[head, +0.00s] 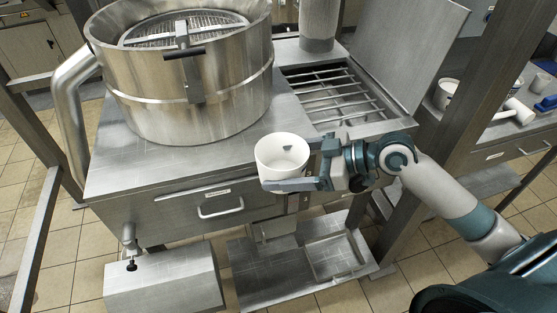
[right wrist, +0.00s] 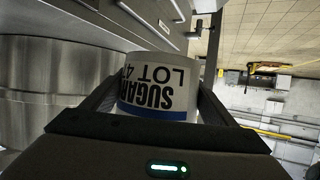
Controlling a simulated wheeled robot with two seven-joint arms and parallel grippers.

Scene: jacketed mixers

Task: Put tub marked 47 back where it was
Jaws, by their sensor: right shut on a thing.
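A white tub (head: 280,152) is held upright between the fingers of my right gripper (head: 288,170), at the front edge of the steel mixer housing. In the right wrist view the tub (right wrist: 158,90) shows a blue band and the upside-down words "SUGAR" and "LOT 4"; the rest of the number is cut off by the curve. The right gripper is shut on the tub's sides. Its open top faces the head camera, with a small dark mark inside. My left gripper is not in view.
A large steel mixer drum (head: 190,85) stands on the housing at left. Behind the tub is a barred opening (head: 335,95) with a raised lid (head: 410,45). A counter at right holds white containers (head: 450,90). A post (head: 470,110) stands between. A low steel platform (head: 285,275) lies below.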

